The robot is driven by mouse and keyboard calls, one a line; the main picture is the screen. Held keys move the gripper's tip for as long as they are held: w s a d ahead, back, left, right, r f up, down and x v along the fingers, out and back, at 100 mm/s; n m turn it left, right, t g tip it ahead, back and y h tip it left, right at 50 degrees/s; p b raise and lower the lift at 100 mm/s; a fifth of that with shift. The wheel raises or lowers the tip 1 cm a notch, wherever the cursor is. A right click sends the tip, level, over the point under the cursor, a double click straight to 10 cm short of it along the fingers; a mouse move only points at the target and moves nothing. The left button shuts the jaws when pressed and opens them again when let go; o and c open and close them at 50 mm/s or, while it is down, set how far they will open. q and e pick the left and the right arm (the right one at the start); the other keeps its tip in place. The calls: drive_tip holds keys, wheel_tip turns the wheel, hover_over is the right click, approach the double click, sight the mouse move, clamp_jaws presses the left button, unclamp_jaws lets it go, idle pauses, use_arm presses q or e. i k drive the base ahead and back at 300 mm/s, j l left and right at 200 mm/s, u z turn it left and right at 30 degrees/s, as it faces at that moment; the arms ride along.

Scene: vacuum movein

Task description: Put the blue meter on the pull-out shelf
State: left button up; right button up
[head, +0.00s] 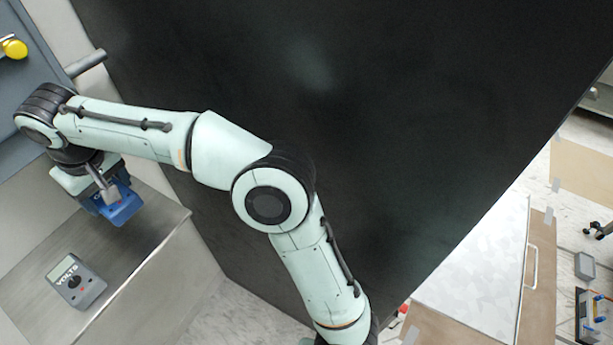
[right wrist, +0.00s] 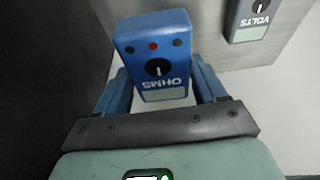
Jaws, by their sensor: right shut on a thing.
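The blue meter (head: 122,208) is held by my right gripper (head: 108,195) over the back part of the metal pull-out shelf (head: 130,262) in the head view. In the right wrist view, the blue meter (right wrist: 155,45), marked OHMS with a dial and a red jack, sits between the two fingers of my right gripper (right wrist: 160,82). The fingers are shut on its sides. Whether its underside touches the shelf is hidden. My left gripper is not in view.
A grey meter marked VOLTS (head: 76,282) lies on the shelf's front left part; it also shows in the right wrist view (right wrist: 250,18). A large black panel (head: 330,110) stands right of the shelf. The shelf between the meters is clear.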

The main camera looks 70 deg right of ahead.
sight(470, 246)
drive_tip(key=k+j+z, duration=0.3)
drive_tip(key=z, duration=0.15)
drive_tip(key=k+j+z, duration=0.3)
drive_tip(key=z, duration=0.2)
drive_tip(key=k+j+z, duration=0.1)
drive_tip(key=k+z, duration=0.35)
drive_tip(key=l+z, duration=0.15)
drive_tip(key=z, duration=0.15)
drive_tip(key=l+z, duration=0.25)
drive_tip(key=i+z, duration=0.15)
drive_tip(key=i, duration=0.45)
